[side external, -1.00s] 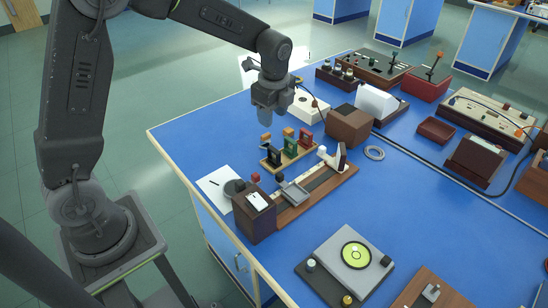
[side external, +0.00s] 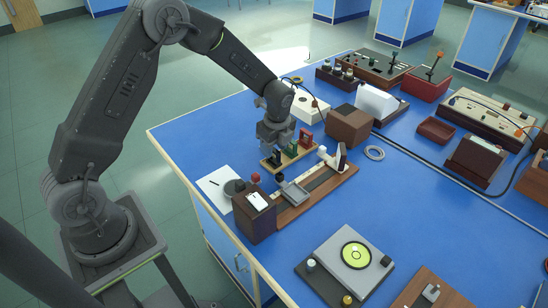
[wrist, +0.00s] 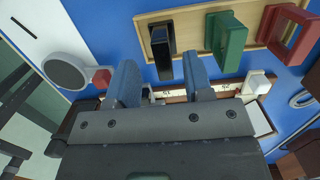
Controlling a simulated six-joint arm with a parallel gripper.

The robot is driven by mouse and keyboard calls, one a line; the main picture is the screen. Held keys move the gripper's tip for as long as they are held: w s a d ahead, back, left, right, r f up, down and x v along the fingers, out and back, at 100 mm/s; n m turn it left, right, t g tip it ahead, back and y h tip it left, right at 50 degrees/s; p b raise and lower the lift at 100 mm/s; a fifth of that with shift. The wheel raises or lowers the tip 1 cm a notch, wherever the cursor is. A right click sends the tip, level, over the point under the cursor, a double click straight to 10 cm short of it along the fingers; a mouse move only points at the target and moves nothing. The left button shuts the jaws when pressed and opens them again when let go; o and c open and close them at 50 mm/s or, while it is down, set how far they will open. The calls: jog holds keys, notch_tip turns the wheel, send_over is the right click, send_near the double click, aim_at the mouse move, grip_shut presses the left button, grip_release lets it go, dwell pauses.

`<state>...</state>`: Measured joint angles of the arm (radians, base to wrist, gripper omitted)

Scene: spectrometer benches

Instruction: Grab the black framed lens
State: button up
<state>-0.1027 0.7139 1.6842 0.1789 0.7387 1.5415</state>
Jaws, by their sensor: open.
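The black framed lens (side external: 275,158) stands upright at the left end of a light wooden rack (side external: 265,165). A green framed lens (side external: 291,148) and a red framed lens (side external: 305,138) stand beside it. My gripper (side external: 273,143) is just above the black one and partly hides its top. In the wrist view my gripper (wrist: 159,66) is open, with its two blue-grey fingers apart. The black framed lens (wrist: 162,48) appears in line with the gap between them. I cannot tell whether either finger touches it.
The brown optical bench (side external: 318,188) with a white scale lies in front of the rack. A round dark disc on a stand (wrist: 66,72) and a red knob (wrist: 102,78) are left of the fingers. A brown box (side external: 349,125) stands to the right.

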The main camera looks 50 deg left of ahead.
aim_at(274, 150)
jog(key=shift+w+a+f, duration=0.1)
jog(key=shift+a+f, duration=0.1)
jog(key=shift+f, duration=0.75)
jog(key=shift+w+a+f, duration=0.1)
jog(key=shift+a+f, duration=0.05)
jog(key=shift+f, duration=0.8)
jog(key=shift+c, duration=0.5)
grip_shut()
